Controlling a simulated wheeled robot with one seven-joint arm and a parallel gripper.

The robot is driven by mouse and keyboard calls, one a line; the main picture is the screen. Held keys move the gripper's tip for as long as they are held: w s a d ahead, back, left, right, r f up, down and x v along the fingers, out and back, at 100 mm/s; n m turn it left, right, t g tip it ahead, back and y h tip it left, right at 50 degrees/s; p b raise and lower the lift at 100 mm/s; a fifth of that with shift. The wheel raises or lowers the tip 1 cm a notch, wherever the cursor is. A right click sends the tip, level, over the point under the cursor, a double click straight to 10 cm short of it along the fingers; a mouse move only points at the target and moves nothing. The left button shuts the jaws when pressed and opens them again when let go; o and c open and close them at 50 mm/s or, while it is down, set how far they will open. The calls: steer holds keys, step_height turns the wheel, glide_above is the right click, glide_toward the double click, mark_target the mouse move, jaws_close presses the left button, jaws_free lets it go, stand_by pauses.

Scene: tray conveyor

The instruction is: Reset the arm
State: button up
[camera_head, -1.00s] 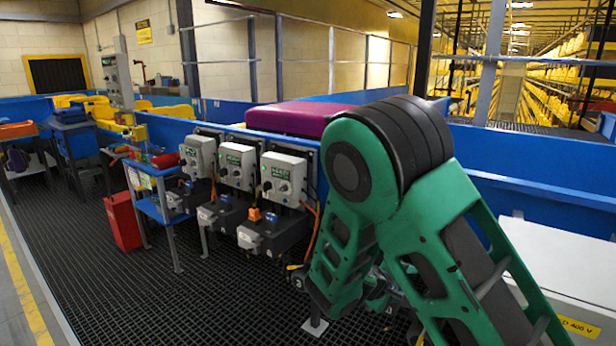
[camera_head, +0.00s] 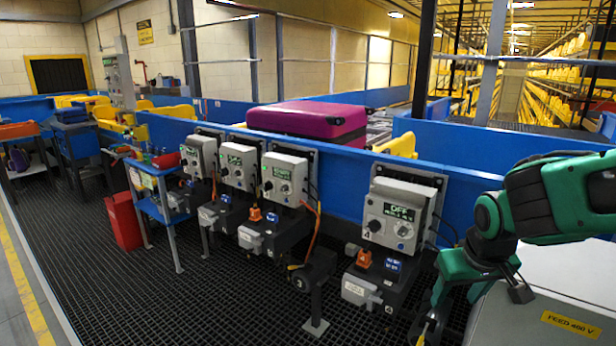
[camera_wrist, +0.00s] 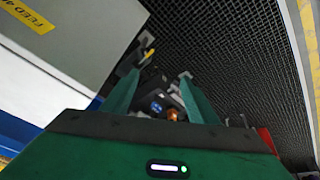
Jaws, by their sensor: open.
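My gripper (camera_wrist: 160,82) shows in the wrist view with its two green fingers spread apart. No held object can be made out; a dark unit with a small orange part shows beyond and between the fingers, apparently in the background. In the head view my green arm is bent at the right side, and its end (camera_head: 470,265) hangs down near the fourth control station (camera_head: 397,218) and the pale grey cabinet (camera_head: 550,290). The fingertips are hard to make out there.
Several control boxes stand in a row along the blue conveyor wall (camera_head: 350,185). A purple suitcase (camera_head: 308,120) lies on the conveyor behind them. A blue cart (camera_head: 155,205) and red bin (camera_head: 124,220) stand left. The dark grated floor (camera_head: 110,290) is open at front left.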

steer(key=s+a+r+y, duration=0.1)
steer(key=s+r, duration=0.2)
steer(key=s, duration=0.1)
steer(key=s+d+f+m+g, duration=0.1)
steer(key=s+d+m+g, duration=0.1)
steer(key=s+d, duration=0.3)
steer(key=s+d+f+m+g, duration=0.1)
steer(key=s+d+m, duration=0.3)
steer(key=s, duration=0.7)
steer(key=shift+s+d+m+g, duration=0.35)
steer(key=shift+d+g, duration=0.25)
steer(key=shift+d, duration=0.6)
steer(key=shift+w+f, duration=0.2)
steer(key=shift+w, duration=0.4)
